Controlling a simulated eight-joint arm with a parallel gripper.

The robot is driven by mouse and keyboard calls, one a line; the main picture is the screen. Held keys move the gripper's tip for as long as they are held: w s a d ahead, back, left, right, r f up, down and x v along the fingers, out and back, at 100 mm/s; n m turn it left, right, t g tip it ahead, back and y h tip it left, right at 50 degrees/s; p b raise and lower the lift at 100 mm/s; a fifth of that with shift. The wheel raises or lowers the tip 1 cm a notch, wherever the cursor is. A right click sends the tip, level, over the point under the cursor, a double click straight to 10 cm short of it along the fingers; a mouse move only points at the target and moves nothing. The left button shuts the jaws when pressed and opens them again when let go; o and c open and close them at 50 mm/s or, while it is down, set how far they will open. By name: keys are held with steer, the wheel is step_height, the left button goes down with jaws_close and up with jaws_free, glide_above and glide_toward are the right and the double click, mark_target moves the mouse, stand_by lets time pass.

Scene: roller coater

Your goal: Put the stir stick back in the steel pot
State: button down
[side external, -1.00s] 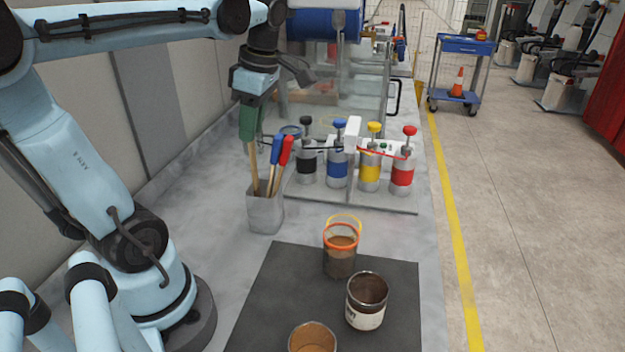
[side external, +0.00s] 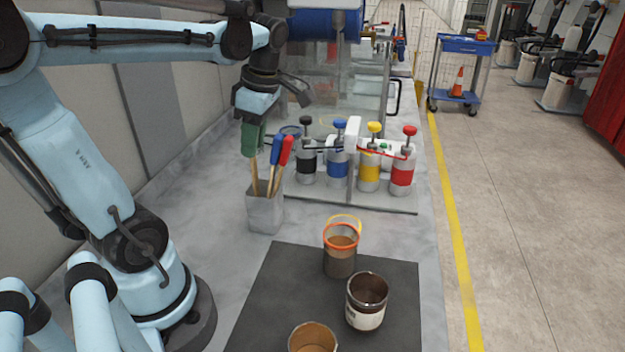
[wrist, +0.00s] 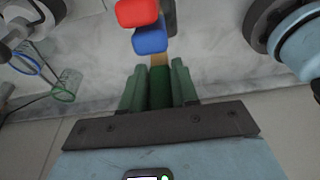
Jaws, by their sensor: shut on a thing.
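My gripper (side external: 253,142) is above the left side of the steel pot (side external: 264,214) in the side view, pointing down. It is shut on the green-handled stir stick; the green handle (wrist: 160,88) shows between the fingers in the wrist view. The stick's pale wooden shaft (side external: 254,172) runs down, nearly upright, into the pot's mouth. Its lower end is hidden by the pot wall. A blue-handled stick (side external: 276,150) and a red-handled stick (side external: 286,151) lean to the right in the same pot, close beside my gripper.
Several pump bottles, including a red one (side external: 402,175), stand on a rack right of the pot. A dark mat (side external: 275,300) in front holds an orange-rimmed cup (side external: 340,258), a labelled can (side external: 367,302) and another cup (side external: 312,340). The bench left of the pot is clear.

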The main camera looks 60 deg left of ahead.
steer(key=shift+f, duration=0.1)
steer(key=c, duration=0.8)
jaws_free()
steer(key=v, duration=1.2)
steer(key=shift+w+d+f+m+t+h, duration=0.4)
steer(key=shift+d+f+m+t, duration=1.55)
steer(key=shift+m, duration=2.55)
steer(key=shift+w+d+f+m+t+h, duration=0.2)
steer(key=shift+w+d+f+m+t, duration=0.65)
steer(key=shift+d+f+m, duration=2.3)
steer(key=shift+w+d+f+m+t+h, duration=0.25)
steer(key=shift+d+f+m+t, duration=1.95)
steer(key=shift+m, duration=3.65)
steer(key=shift+a+f+g, duration=0.5)
steer(key=shift+a+f, duration=0.1)
steer(key=shift+a, duration=0.3)
